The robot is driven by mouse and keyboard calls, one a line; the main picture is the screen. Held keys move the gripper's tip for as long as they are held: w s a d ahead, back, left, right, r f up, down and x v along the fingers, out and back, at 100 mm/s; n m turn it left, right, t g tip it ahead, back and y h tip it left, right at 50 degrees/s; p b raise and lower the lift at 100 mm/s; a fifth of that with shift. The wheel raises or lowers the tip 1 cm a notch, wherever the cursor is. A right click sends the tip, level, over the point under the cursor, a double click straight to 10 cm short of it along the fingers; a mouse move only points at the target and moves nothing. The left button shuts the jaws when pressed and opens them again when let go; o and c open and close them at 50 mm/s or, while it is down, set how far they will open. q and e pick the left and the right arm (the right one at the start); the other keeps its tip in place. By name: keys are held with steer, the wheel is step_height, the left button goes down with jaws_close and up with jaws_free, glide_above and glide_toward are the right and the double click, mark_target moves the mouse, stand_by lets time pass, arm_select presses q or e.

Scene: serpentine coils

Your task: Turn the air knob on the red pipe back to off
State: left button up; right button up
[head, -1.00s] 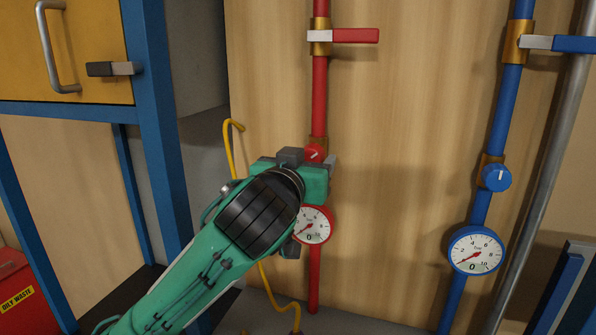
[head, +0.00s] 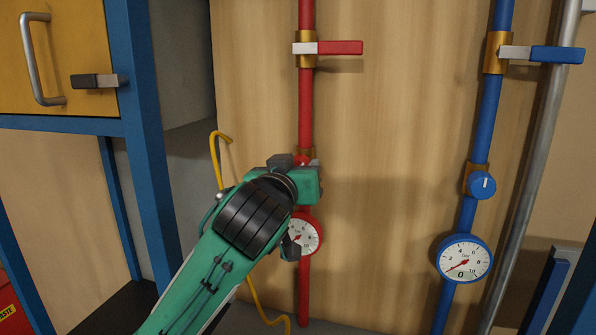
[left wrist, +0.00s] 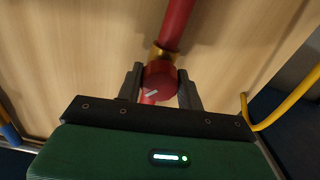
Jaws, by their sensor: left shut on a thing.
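The red pipe (head: 305,100) runs down the wooden wall. Its red air knob (left wrist: 159,76) sits below a brass fitting and carries a white mark that lies slanted in the left wrist view. My left gripper (left wrist: 160,88) is shut on the knob, one finger on each side. In the head view the left gripper (head: 306,165) covers most of the knob. The red pipe's gauge (head: 305,235) is just below, partly hidden by my arm. My right gripper is not in view.
A red-handled valve (head: 335,48) is higher on the red pipe. To the right, a blue pipe (head: 484,125) carries a blue knob (head: 481,185) and gauge (head: 464,259). A yellow hose (head: 215,160) hangs left of my gripper, near a blue-framed cabinet (head: 140,130).

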arm_select(q)
steer(key=shift+n, duration=0.9)
steer(key=shift+o, duration=1)
steer(key=shift+n, duration=1.6)
steer(key=shift+o, duration=0.9)
steer(key=n, duration=0.2)
steer(key=shift+d+n, duration=0.15)
steer(key=shift+n, duration=0.55)
